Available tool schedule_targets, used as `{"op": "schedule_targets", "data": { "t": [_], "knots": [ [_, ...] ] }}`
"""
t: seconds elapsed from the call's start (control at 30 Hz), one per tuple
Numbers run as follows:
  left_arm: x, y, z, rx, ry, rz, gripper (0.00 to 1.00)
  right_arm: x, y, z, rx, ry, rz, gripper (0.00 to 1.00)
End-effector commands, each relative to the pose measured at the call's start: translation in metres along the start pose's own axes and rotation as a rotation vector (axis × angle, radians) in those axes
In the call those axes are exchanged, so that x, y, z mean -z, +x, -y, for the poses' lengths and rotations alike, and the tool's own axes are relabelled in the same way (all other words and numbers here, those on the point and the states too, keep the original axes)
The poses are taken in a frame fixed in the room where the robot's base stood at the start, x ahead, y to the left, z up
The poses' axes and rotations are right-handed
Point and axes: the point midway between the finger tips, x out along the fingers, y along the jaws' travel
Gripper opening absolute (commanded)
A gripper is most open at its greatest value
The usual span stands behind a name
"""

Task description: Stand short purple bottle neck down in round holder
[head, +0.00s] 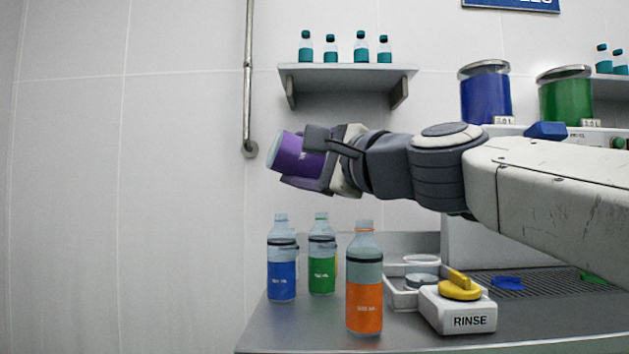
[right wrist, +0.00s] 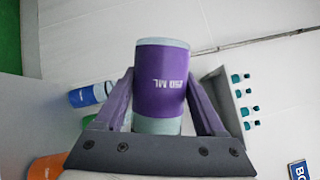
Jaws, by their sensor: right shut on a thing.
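My right gripper (head: 318,160) is shut on the short purple bottle (head: 292,152) and holds it in the air, well above the counter. The bottle lies nearly sideways, with a pale, broad end pointing left; its neck is not visible. In the right wrist view the purple bottle (right wrist: 160,82) sits between both fingers (right wrist: 160,105), its "250 ML" print upside down. On the counter, a white tray (head: 397,298) has round ring-like parts (head: 421,260); I cannot tell for certain which is the round holder. The gripper is up and left of this tray. My left gripper is not in view.
Blue (head: 281,280), green (head: 321,278) and orange (head: 364,305) bottles stand upright left of the tray. A RINSE box (head: 457,320) with a yellow knob stands at its right front. A wall shelf (head: 347,72) with several small bottles is above. The counter's left edge is near the blue bottle.

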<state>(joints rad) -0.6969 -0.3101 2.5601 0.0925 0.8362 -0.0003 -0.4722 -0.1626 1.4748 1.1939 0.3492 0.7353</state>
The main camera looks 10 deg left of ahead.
Motion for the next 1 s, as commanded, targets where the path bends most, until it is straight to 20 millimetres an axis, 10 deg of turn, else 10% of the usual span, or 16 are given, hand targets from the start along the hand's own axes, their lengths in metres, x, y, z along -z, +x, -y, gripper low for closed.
{"op": "schedule_targets", "data": {
  "t": [1.0],
  "knots": [
    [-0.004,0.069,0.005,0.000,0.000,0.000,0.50,0.000,0.000,0.001,0.281,0.677,0.001,0.20]
  ]
}}
